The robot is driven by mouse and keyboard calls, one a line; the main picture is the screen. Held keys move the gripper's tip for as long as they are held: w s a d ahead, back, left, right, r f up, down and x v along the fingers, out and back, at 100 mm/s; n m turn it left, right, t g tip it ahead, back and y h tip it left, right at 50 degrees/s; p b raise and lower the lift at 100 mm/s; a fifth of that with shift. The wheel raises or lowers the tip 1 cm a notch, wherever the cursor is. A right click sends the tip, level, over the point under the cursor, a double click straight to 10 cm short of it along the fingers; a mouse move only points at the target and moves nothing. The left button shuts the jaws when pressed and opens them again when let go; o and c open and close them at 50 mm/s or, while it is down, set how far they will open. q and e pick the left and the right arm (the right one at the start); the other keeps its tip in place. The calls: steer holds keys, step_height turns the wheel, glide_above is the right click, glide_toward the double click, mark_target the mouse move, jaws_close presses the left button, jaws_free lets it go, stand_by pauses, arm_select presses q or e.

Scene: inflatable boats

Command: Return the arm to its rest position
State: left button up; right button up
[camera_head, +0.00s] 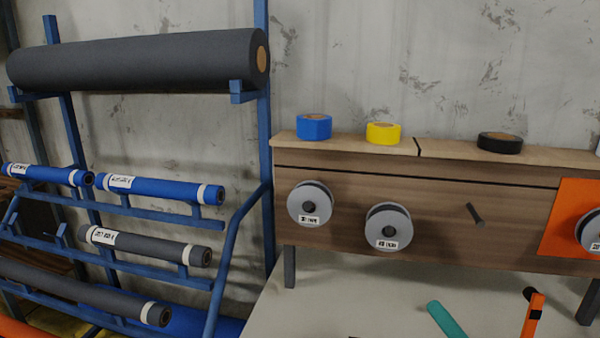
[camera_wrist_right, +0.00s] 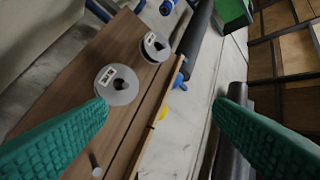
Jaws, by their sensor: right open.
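My right gripper shows in the head view only as a teal finger (camera_head: 447,320) at the bottom edge, over the pale bench top. The rest of that arm is out of the frame or hidden. In the right wrist view, both teal fingers of the right gripper (camera_wrist_right: 160,105) are spread wide apart with nothing held between them. Beyond them is the wooden board with two grey spools (camera_wrist_right: 117,84) and a bare peg (camera_wrist_right: 95,165). My left gripper is not in either view.
The wooden rack (camera_head: 430,215) holds grey spools (camera_head: 388,229); blue (camera_head: 314,127), yellow (camera_head: 383,133) and black (camera_head: 499,142) tape rolls sit on top. An orange and black tool (camera_head: 533,312) is at lower right. A blue rack (camera_head: 265,150) with fabric rolls stands left.

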steer(key=s+d+f+m+g+h, duration=0.25)
steer(key=f+m+h, duration=0.4)
steer(key=m, duration=0.45)
steer(key=s+d+f+m+g+h, duration=0.2)
steer(key=d+f+m+h, duration=0.35)
steer(key=m, duration=0.55)
steer(key=s+a+f+m+g+y, duration=0.2)
steer(key=s+a+f+m+g, duration=0.2)
steer(key=s+a+f+g, duration=0.3)
steer(key=s+a+f+m+g+y, duration=0.1)
steer(key=s+a+f+m+g, duration=0.35)
steer(key=s+f, duration=0.45)
step_height(320, 180, down, 24)
steer(key=s+n+g, duration=0.1)
steer(key=s, duration=0.1)
steer(key=s+d+f, duration=0.1)
steer(key=s+f, duration=0.7)
steer(key=s+d+f+g, duration=0.1)
steer(key=s+d+f, duration=0.1)
steer(key=s+f, duration=0.6)
steer(key=shift+d+f+g, duration=0.25)
steer(key=shift+d+g, duration=0.05)
